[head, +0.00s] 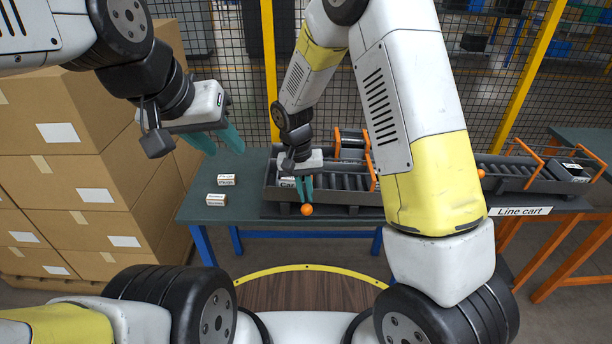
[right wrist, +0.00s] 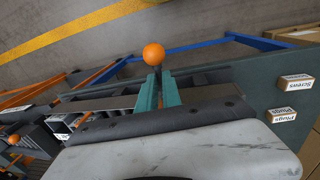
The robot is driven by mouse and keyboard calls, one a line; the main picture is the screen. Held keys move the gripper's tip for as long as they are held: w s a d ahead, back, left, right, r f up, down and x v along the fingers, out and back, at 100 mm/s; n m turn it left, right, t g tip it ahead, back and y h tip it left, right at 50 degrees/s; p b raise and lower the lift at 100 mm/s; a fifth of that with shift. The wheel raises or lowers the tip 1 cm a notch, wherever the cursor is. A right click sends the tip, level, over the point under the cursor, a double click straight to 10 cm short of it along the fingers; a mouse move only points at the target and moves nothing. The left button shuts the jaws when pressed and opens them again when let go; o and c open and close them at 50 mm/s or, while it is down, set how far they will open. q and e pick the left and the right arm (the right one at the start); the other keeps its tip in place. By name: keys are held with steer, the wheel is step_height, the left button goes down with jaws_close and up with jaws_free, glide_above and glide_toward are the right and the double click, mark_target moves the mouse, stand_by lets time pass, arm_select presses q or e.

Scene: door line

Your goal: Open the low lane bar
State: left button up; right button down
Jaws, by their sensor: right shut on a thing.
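The low lane bar shows mainly as an orange ball knob (head: 307,210) at the front edge of the near roller lane (head: 345,184). In the right wrist view the ball (right wrist: 153,54) sticks out just past the fingertips. My right gripper (head: 304,194) points down at the lane's front and is shut on the bar's stem just behind the ball. The fingers and palm hide most of the bar, so its full angle cannot be told. My left gripper (head: 220,142) is open and empty, in the air above the table's left end.
Two small labelled boxes (head: 228,180) (head: 217,200) stand on the dark table (head: 195,210), left of the lane. A second roller lane with another orange ball (head: 481,173) lies to the right. Stacked cartons (head: 80,190) fill the left; a mesh fence is behind.

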steer(key=shift+a, duration=0.15)
stand_by(0.8)
steer(key=w+a+m, duration=0.1)
steer(key=m, duration=0.2)
steer(key=w+a+m+g, duration=0.1)
steer(key=a+m, duration=0.1)
steer(key=m, duration=0.2)
steer(key=w+a+m+g+y, duration=0.1)
steer(key=m, duration=0.3)
steer(key=shift+w+a+r, duration=0.2)
steer(key=shift+w+a, duration=0.05)
steer(key=shift+a, duration=0.05)
steer(key=shift+w+a+m+y, duration=0.15)
steer(key=shift+w+m, duration=0.25)
steer(key=shift+m, duration=0.5)
steer(key=shift+w+a+m+y, duration=0.15)
steer(key=shift+w+m, duration=0.25)
steer(key=shift+m, duration=0.5)
